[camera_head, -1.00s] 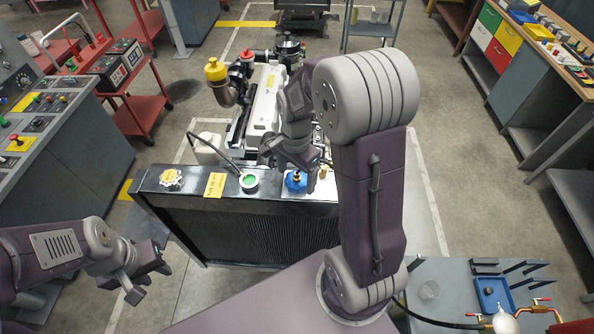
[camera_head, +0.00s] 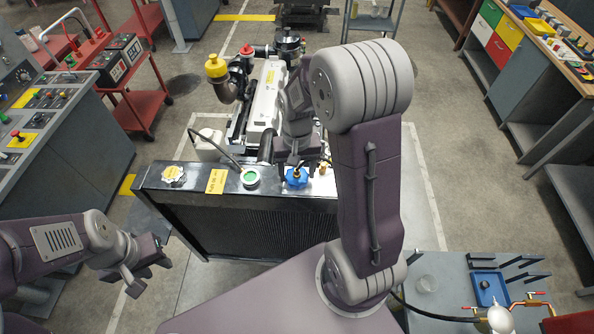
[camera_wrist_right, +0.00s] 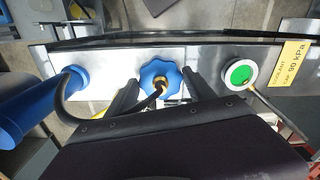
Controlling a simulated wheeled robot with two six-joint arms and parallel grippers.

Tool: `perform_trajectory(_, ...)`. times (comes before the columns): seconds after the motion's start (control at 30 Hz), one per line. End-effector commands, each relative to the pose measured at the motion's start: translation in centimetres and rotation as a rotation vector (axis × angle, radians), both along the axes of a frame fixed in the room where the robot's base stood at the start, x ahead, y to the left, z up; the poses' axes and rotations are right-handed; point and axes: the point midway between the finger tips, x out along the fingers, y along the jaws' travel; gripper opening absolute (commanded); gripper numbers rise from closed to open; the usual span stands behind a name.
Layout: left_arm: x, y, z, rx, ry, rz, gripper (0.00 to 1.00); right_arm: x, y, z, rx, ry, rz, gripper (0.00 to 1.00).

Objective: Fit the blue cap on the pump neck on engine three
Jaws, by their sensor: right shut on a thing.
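The blue cap (camera_head: 296,177) is a lobed blue knob at the silver plate on the right part of the black top panel of the near engine. My right gripper (camera_head: 297,168) points down at it. Whether a neck lies under the cap is hidden, and I cannot tell which engine is number three. My left gripper (camera_head: 150,277) is open and empty at the lower left.
A green-centred white cap (camera_head: 250,177), a yellow label (camera_head: 216,181) and a pale yellow cap (camera_head: 173,174) lie left on the panel. A brass fitting (camera_head: 322,169) stands close right of the blue cap. A blue cylinder (camera_wrist_right: 40,105) with a black hose shows in the wrist view.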

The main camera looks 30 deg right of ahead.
Motion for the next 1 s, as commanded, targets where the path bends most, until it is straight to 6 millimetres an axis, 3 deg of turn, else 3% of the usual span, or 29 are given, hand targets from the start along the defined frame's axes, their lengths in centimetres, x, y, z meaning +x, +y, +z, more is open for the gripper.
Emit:
perform_trajectory(0.17, 0.0, 0.0, 0.2, 0.0, 0.0, 0.0, 0.34, 0.0, 0.1, -0.1, -0.001, 0.0, -0.001, 0.0)
perform_trajectory(0.27, 0.0, 0.0, 0.5, 0.0, 0.0, 0.0, 0.34, 0.0, 0.1, 0.0, -0.001, 0.001, -0.158, 0.0)
perform_trajectory(0.47, 0.0, 0.0, 1.4, 0.0, 0.0, 0.0, 0.34, 0.1, 0.2, 0.0, -0.001, 0.002, -0.668, 0.0)
perform_trajectory(0.5, 0.0, 0.0, 1.2, 0.0, 0.0, 0.0, 0.34, 0.1, 0.2, -0.2, -0.001, 0.002, -0.71, 0.68)
perform_trajectory(0.57, 0.0, 0.0, 1.1, 0.0, 0.0, 0.0, 0.34, 0.1, 0.2, -0.3, -0.001, 0.001, -0.702, 0.85)
perform_trajectory(0.8, 0.0, 0.0, 1.1, 0.0, 0.0, 0.0, 0.34, 0.1, 0.2, -0.2, 0.0, 0.0, -0.7, 0.88)
perform_trajectory(1.0, 0.0, 0.0, 1.1, 0.0, 0.0, 0.0, 0.34, 0.1, 0.2, -0.2, 0.0, 0.0, -0.699, 0.84)
